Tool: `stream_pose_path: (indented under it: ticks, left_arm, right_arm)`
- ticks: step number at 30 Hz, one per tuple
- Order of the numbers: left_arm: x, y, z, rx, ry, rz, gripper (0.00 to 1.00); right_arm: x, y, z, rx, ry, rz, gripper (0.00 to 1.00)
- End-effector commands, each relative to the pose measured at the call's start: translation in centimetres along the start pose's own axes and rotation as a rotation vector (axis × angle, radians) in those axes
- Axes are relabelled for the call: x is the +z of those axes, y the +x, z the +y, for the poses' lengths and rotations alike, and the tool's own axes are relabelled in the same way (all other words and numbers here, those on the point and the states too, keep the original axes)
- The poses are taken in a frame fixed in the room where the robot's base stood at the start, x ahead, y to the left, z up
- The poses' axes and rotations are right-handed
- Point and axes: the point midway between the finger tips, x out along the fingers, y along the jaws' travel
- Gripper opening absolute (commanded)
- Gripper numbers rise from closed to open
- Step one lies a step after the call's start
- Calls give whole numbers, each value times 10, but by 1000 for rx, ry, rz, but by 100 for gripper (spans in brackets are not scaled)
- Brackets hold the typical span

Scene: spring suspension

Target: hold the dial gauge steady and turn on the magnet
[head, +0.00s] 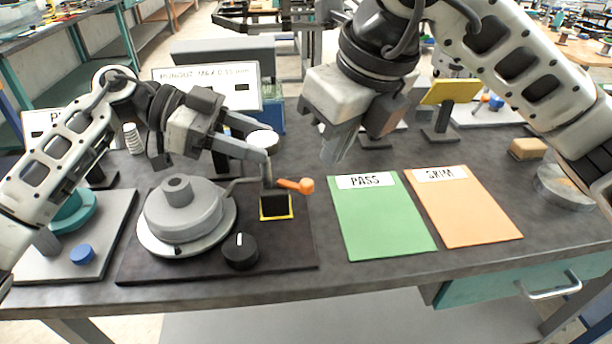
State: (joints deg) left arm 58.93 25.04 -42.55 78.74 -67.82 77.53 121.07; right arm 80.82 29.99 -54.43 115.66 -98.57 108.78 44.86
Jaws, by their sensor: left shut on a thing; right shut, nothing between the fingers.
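The dial gauge (262,138) shows its white round face between the fingers of my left gripper (260,146). That gripper is shut on it, above the dark fixture plate. A thin grey stand runs down from there to the magnetic base (275,207), a black block with a yellow edge standing on the plate. An orange lever (296,185) sticks out to the right at the top of the base. My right gripper (338,148) is shut and empty, pointing down above and to the right of the lever, apart from it.
A grey stepped round part (180,213) sits on the dark plate (285,257) left of the base, with a black knob (240,251) in front. Green PASS (380,220) and orange (462,210) mats lie to the right. A runout sign (215,84) stands behind.

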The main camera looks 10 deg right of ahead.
Motion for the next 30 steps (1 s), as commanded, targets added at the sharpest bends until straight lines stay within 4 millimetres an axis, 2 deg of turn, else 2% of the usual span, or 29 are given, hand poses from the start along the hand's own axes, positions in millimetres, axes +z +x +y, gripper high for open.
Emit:
stream_pose_path:
  ticks: [3,9,21,26,30]
  left_arm:
    - [0,0,0,-1,1,0,10]
    - [0,-1,0,-1,1,0,10]
    - [0,-1,0,-2,1,0,10]
    - [0,-1,0,-2,1,0,10]
    - [0,-1,0,-1,1,1,10]
  right_arm:
    - [-14,-6,10,-53,131,-9,0]
    - [-27,-11,18,-104,278,-30,0]
    - [-29,-11,19,-111,308,-33,0]
    - [-29,-1,18,-111,309,-30,0]
    - [-30,23,15,-110,310,-27,0]
